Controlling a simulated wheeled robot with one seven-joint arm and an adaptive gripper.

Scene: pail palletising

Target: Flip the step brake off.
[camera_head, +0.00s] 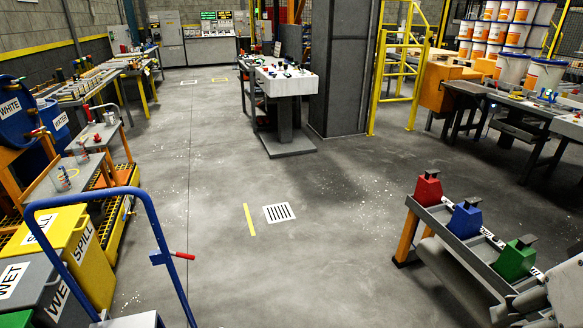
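A blue tubular hand rail (157,226) rises at the lower left above a small grey step or platform (130,321), cut off by the bottom edge. A short lever with a red grip (182,256) sticks out to the right from a blue bracket on this rail. It lies about level, and I take it to be the step brake. Nothing touches it. Grey parts of my own arm show at the lower right, far from the lever. I cannot make out gripper fingers there.
A rack with red, blue and green blocks (466,219) stands at right. A white-topped bench (286,84) stands farther back.

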